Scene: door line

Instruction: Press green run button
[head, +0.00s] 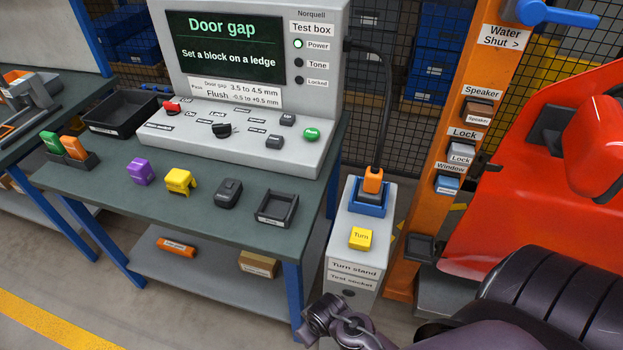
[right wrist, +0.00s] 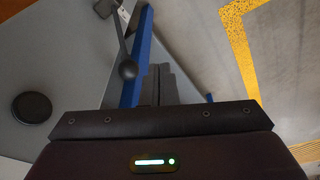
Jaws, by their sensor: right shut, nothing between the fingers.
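The green run button (head: 311,134) is a round knob at the right end of the sloping panel of the grey test box (head: 240,140). Its label is too small to read surely. The box's screen (head: 228,48) reads "Door gap" and "Set a block on a ledge". The dark end of my right arm, with the right gripper (head: 326,314), is low in the head view, below and apart from the button, in front of the bench. In the right wrist view the right gripper (right wrist: 158,86) is shut and empty. My left gripper is not in view.
The green-topped bench (head: 110,205) holds a purple block (head: 140,172), yellow block (head: 180,181), dark grey block (head: 228,193) and small black tray (head: 277,209). A turn stand (head: 345,265) stands right of it. An orange post (head: 440,190) and red car door (head: 540,200) are farther right.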

